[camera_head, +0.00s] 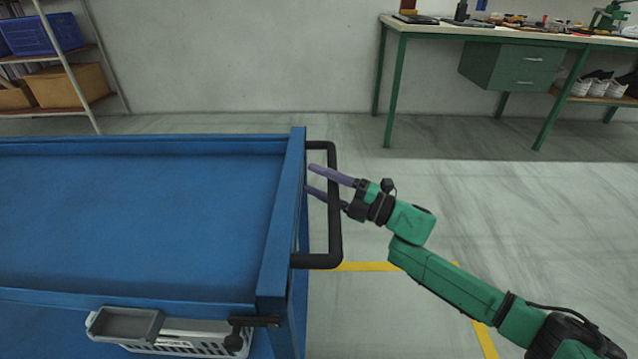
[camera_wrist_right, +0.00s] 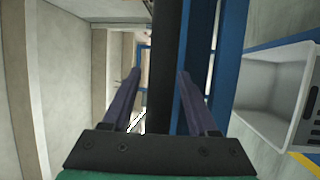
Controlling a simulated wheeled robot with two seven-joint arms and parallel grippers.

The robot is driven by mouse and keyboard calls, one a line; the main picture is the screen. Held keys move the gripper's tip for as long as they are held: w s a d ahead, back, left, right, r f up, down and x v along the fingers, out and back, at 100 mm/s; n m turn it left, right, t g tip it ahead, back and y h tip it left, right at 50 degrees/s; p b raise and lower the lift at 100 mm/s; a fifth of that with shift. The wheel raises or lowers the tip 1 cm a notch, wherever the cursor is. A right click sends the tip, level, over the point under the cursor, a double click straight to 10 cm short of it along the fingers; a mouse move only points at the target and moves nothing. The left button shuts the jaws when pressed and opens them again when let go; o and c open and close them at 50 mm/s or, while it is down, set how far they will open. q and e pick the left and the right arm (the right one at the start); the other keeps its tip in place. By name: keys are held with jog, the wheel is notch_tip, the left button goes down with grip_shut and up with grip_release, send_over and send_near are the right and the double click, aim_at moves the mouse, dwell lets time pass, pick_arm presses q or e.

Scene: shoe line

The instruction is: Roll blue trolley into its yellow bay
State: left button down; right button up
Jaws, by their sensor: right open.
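The blue trolley (camera_head: 140,220) fills the left of the head view, with its tray top empty. Its black handle (camera_head: 334,220) sticks out from its right end. My right gripper (camera_head: 310,179) is open, and its purple fingers reach past the handle's upright bar toward the trolley's end. In the right wrist view the black handle bar (camera_wrist_right: 166,60) runs between the two spread fingers, not clamped. Yellow floor lines of a bay (camera_head: 368,266) show right of the trolley and under my right arm. The trolley hides part of the floor, so the bay's full outline is not visible. My left gripper is out of view.
A grey basket (camera_head: 190,336) hangs on the trolley's near side, and shows in the right wrist view (camera_wrist_right: 270,85). A green workbench (camera_head: 440,31) stands at the back right. A shelf with a blue crate (camera_head: 42,34) stands at the back left. The floor right of the trolley is clear.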

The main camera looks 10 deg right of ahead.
grip_shut()
jog(key=shift+f, duration=0.1)
dwell(1.3)
